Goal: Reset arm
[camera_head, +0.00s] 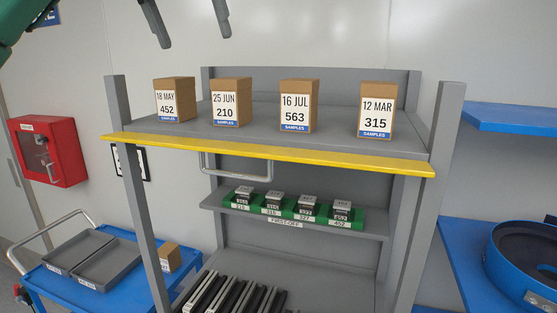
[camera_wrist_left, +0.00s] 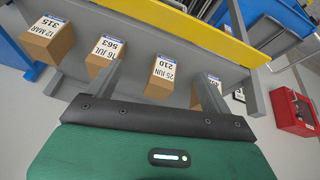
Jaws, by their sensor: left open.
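My left gripper (camera_head: 190,22) is at the top of the head view, open and empty. Its two grey fingers hang above and behind the shelf's row of boxes, apart from them. On the top shelf stand brown sample boxes, left to right: 18 MAY 452 (camera_head: 175,100), 25 JUN 210 (camera_head: 230,102), 16 JUL 563 (camera_head: 299,106) and 12 MAR 315 (camera_head: 377,110). In the left wrist view the open gripper (camera_wrist_left: 155,85) shows with the 25 JUN box (camera_wrist_left: 161,79) between its finger lines, not held. The right gripper is not seen.
The grey rack has a yellow front edge (camera_head: 270,152). A lower shelf holds a green FIRST-OFF holder (camera_head: 288,213) with several dark blocks. A blue cart (camera_head: 60,287) with grey trays and a small brown box (camera_head: 169,257) stands left. A red wall box (camera_head: 48,150) and blue shelves (camera_head: 510,119) flank the rack.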

